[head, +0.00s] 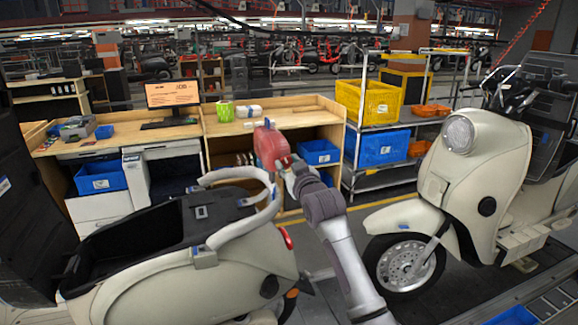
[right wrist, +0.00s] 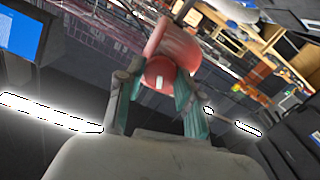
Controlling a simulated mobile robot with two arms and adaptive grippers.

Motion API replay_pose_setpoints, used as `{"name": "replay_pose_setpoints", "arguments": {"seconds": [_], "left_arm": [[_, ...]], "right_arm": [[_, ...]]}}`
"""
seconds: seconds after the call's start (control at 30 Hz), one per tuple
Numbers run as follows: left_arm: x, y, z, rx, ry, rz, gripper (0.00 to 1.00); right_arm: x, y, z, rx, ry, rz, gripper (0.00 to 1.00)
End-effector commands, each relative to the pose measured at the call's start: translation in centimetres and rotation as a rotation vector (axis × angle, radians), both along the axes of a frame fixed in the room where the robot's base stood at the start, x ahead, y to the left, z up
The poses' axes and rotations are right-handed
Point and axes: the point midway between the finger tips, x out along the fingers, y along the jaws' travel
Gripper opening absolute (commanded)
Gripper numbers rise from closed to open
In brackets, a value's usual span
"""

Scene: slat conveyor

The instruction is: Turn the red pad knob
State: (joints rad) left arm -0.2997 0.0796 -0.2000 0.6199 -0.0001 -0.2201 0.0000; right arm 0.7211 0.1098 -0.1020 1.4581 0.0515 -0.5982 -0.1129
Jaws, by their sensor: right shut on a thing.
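The red pad (head: 269,143) hangs or stands upright in the middle of the head view, in front of the wooden bench, with a small blue part at its top. In the right wrist view the red pad (right wrist: 178,45) has a round red knob (right wrist: 159,73) with a white mark facing my camera. My right gripper (head: 287,166) reaches up to the pad from the lower right. In the right wrist view my right gripper (right wrist: 160,92) has its teal-lined fingers on both sides of the knob, shut on it. My left gripper is not in view.
A cream scooter (head: 170,270) with an open seat well stands at the lower left, close to my right arm. Another scooter (head: 490,170) stands at the right. A wooden bench (head: 225,128) and a rack with a yellow crate (head: 370,101) are behind.

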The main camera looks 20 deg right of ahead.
Motion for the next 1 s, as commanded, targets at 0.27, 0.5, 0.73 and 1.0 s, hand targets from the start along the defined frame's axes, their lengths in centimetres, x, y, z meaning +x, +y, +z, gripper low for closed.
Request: {"name": "replay_pose_setpoints", "arguments": {"seconds": [0.27, 0.5, 0.73, 1.0], "left_arm": [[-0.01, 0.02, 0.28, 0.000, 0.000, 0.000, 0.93], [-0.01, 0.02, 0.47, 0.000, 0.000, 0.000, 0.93], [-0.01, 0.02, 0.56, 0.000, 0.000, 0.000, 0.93], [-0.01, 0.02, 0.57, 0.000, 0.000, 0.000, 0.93]], "right_arm": [[0.01, 0.06, -0.18, 0.233, 0.012, 0.000, 0.02], [0.02, 0.08, -0.20, 0.368, 0.018, 0.000, 0.02], [0.01, 0.00, -0.22, 0.432, 0.020, -0.001, 0.02], [0.01, 0.02, -0.22, 0.449, 0.019, -0.001, 0.02]]}}
